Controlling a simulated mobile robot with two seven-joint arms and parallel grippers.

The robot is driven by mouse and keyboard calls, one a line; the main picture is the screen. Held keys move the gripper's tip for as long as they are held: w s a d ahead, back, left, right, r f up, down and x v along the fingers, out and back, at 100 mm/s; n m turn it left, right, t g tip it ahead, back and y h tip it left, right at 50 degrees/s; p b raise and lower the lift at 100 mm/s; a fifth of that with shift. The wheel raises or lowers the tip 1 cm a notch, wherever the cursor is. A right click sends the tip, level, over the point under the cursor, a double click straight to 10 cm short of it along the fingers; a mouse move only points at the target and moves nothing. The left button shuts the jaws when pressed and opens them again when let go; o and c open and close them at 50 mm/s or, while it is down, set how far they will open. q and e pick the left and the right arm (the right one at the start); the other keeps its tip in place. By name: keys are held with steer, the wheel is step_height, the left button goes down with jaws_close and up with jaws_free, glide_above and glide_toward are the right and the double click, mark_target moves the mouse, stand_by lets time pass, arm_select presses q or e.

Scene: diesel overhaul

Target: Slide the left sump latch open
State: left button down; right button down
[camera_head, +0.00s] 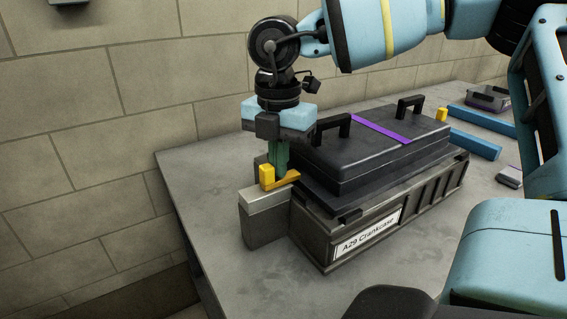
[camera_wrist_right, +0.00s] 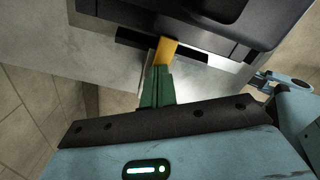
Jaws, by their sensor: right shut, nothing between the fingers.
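The left sump latch (camera_head: 284,182) is a yellow piece with an upright tab, at the left end of the dark crankcase (camera_head: 325,235), whose label reads "A29 Crankcase". The latch also shows in the right wrist view (camera_wrist_right: 166,49), just beyond my fingertips. My right gripper (camera_head: 278,166) points down at the latch with its green fingers shut and nothing between them. In the right wrist view its closed fingertips (camera_wrist_right: 158,72) are right beside the latch; I cannot tell whether they touch it.
A grey block (camera_head: 263,216) with a lighter top stands at the crankcase's left end. The black lid (camera_head: 350,155) has two handles and a purple stripe. Another yellow piece (camera_head: 441,114) is at the far right end. Blue bars (camera_head: 472,142) lie behind on the grey table (camera_head: 197,175).

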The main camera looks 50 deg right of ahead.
mark_target(270, 165)
steer(key=shift+w+a+b, duration=0.2)
steer(key=shift+a+b, duration=0.05)
steer(key=shift+a, duration=0.35)
steer(key=shift+w+a+b, duration=0.2)
steer(key=shift+a+b, duration=0.05)
steer(key=shift+a, duration=0.35)
steer(key=shift+s+d, duration=0.15)
steer(key=shift+d, duration=0.25)
steer(key=shift+r, duration=0.1)
steer(key=shift+r+p, duration=2.25)
steer(key=shift+r, duration=1.65)
